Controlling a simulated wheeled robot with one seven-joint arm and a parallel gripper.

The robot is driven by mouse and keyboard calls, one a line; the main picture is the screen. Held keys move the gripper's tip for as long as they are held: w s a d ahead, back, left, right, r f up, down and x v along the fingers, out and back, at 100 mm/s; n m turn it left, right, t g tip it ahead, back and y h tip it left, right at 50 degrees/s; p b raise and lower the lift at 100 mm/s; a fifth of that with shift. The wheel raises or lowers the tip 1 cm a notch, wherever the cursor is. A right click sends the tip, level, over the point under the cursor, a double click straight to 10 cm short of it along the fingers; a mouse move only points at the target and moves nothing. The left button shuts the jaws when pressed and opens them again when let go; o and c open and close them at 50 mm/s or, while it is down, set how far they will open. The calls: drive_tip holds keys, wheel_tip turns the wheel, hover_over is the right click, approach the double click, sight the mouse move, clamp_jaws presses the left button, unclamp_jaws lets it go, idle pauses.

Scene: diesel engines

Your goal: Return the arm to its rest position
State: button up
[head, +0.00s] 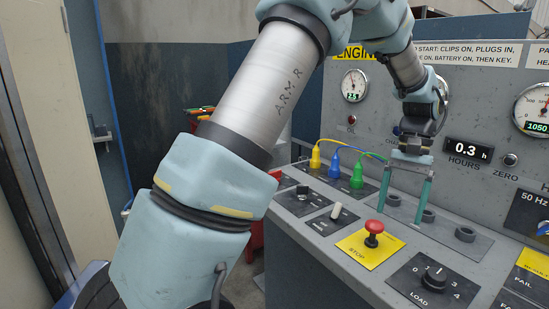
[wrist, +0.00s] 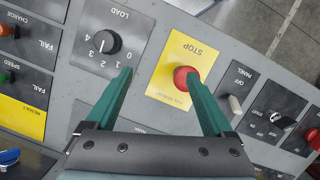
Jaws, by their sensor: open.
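My arm (head: 265,95) is raised and bent, reaching from the lower left over to the control console in the head view. My gripper (head: 400,216) points down over the console's sloping top, with its two green fingers apart and nothing between them. It also shows in the wrist view (wrist: 160,74), its fingertips spread between the LOAD knob (wrist: 103,42) and the red STOP button (wrist: 184,77). The right fingertip overlaps the button's edge in that view; I cannot tell whether they touch.
The console carries yellow, blue and green plugs (head: 356,176), a black load knob (head: 434,278) and a red stop button (head: 374,231). Gauges (head: 354,86) and an hours display (head: 468,151) stand on its upright panel. A pale door panel (head: 40,110) is at left.

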drive_tip(key=w+a+f+n+t+h, duration=0.1)
drive_tip(key=w+a+n, duration=0.1)
drive_tip(key=a, duration=0.8)
drive_tip(key=w+a+n+t+h, duration=0.1)
drive_tip(key=w+a, duration=0.2)
drive_tip(key=a, duration=0.7)
drive_tip(key=s+a+f+n+t, duration=0.1)
drive_tip(key=s+a, duration=0.2)
drive_tip(key=a, duration=0.5)
drive_tip(key=s+a+f+n+t, duration=0.1)
drive_tip(key=s+a+n, duration=0.1)
drive_tip(key=a, duration=0.6)
drive_tip(key=shift+s+f+n, duration=0.15)
drive_tip(key=shift+s+n, duration=0.15)
drive_tip(key=shift+s, duration=0.2)
